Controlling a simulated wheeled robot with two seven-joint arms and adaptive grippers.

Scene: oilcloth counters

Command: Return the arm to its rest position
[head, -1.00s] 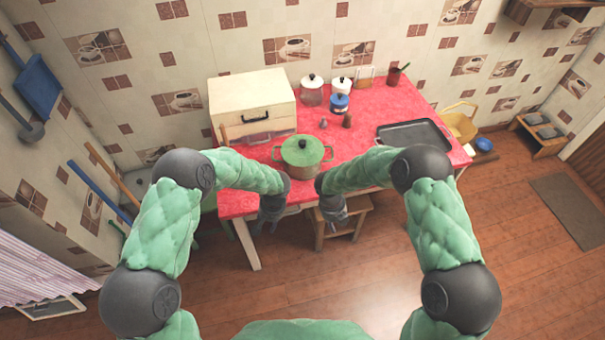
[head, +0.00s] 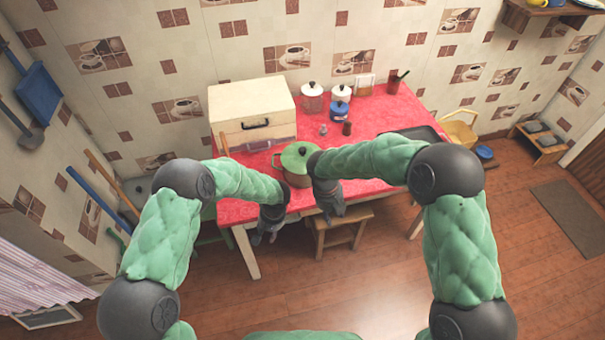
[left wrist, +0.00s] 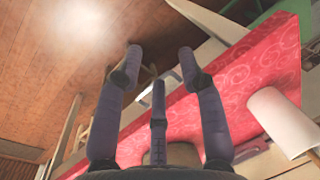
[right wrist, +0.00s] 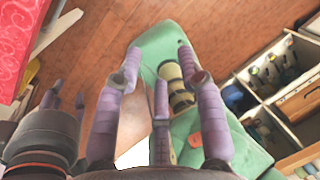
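My left gripper (head: 264,232) hangs in front of the table's near edge, pointing down. In the left wrist view (left wrist: 160,54) its fingers are spread, with nothing between them. My right gripper (head: 334,208) hangs to its right, also at the table's front edge above a stool. In the right wrist view (right wrist: 158,56) its fingers are spread and empty, with my left gripper close by at the left. Both arms are bent, elbows out wide.
The red-covered table (head: 365,130) is just beyond both grippers. On it stand a green pot (head: 297,160), a cream bread box (head: 250,105), several canisters and a dark tray (head: 415,132). A wooden stool (head: 340,230) stands under the right gripper. Floor to the right is free.

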